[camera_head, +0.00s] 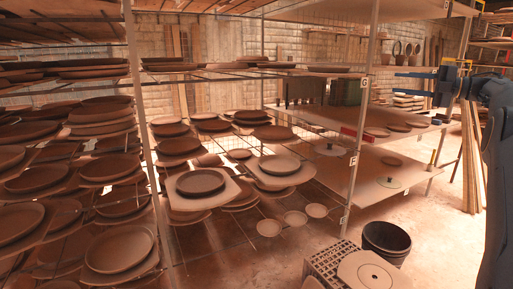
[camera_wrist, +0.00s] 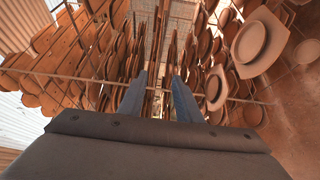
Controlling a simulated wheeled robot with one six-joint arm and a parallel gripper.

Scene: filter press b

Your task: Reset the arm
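My arm stands at the right edge of the head view, and my gripper (camera_head: 412,84) reaches left from it at the height of the upper shelves. In the wrist view my gripper (camera_wrist: 158,92) shows two blue fingers standing well apart with nothing between them. It is open and empty. No object touches the fingers in either view.
Metal racks (camera_head: 138,130) with many brown plates fill the left and middle. Another shelf unit (camera_head: 398,158) stands behind my gripper. Floor (camera_head: 440,235) at the right is clear.

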